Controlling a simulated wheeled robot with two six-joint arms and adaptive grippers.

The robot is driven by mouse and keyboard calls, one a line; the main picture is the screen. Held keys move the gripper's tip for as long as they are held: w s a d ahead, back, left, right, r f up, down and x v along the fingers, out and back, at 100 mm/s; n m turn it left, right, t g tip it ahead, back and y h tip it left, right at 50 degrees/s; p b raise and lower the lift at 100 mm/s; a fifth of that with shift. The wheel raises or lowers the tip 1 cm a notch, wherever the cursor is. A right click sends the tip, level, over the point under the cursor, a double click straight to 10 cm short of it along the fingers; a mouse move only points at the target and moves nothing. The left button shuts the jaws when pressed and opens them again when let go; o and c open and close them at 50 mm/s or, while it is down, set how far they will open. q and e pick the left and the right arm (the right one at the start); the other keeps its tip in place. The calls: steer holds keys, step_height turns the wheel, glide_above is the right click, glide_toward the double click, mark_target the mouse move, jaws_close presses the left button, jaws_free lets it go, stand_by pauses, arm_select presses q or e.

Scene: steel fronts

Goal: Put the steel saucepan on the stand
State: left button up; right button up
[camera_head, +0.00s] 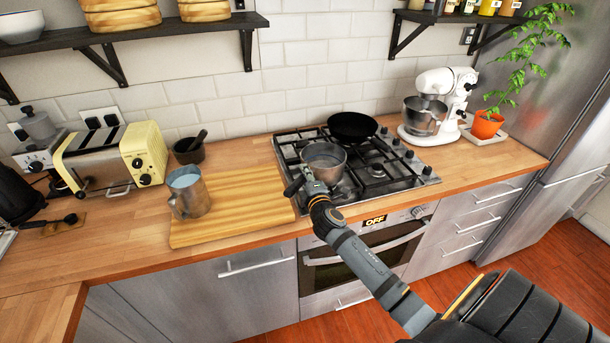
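The steel saucepan (325,158) is over the front left part of the gas hob, upright, with its dark handle pointing to the front left. I cannot tell whether its base rests on the black grate, the hob's pan stand (377,171). My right gripper (308,180) is at the saucepan's handle, close to the pan's wall. Its fingers are small and overlap the handle, so I cannot tell whether they are shut on it. My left gripper is not in view.
A black frying pan (352,126) is on the back of the hob. A wooden board (240,212) with a metal jug (188,193) lies left of the hob. A white mixer (438,105) stands to the right. The hob's front right grate is bare.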

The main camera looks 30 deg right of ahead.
steer(key=o, duration=0.5)
steer(key=shift+r, duration=0.1)
steer(key=shift+c, duration=0.2)
steer(key=shift+f, duration=0.2)
steer(key=v, duration=1.2)
steer(key=shift+r, duration=0.15)
